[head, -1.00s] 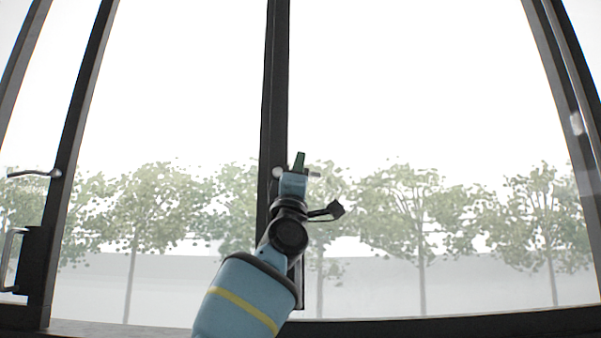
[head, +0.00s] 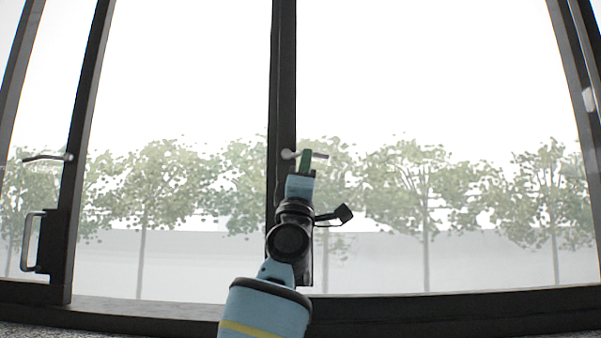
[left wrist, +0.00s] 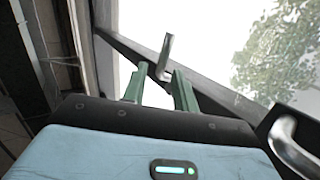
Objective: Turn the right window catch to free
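The right window catch is a thin grey lever (head: 321,156) with a round pale pivot (head: 287,154) on the dark middle upright. It lies about level, pointing right. My left gripper (head: 306,157) is raised in front of it, and its green finger hides part of the lever. In the left wrist view my left gripper's green fingers (left wrist: 160,76) stand apart. The catch lever (left wrist: 166,48) shows beyond and between their tips; I cannot tell whether they touch it. My right gripper is not in view.
A silver curved handle (left wrist: 292,145) is close at the lower right in the left wrist view. The bottom frame (head: 420,304) runs below the glass.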

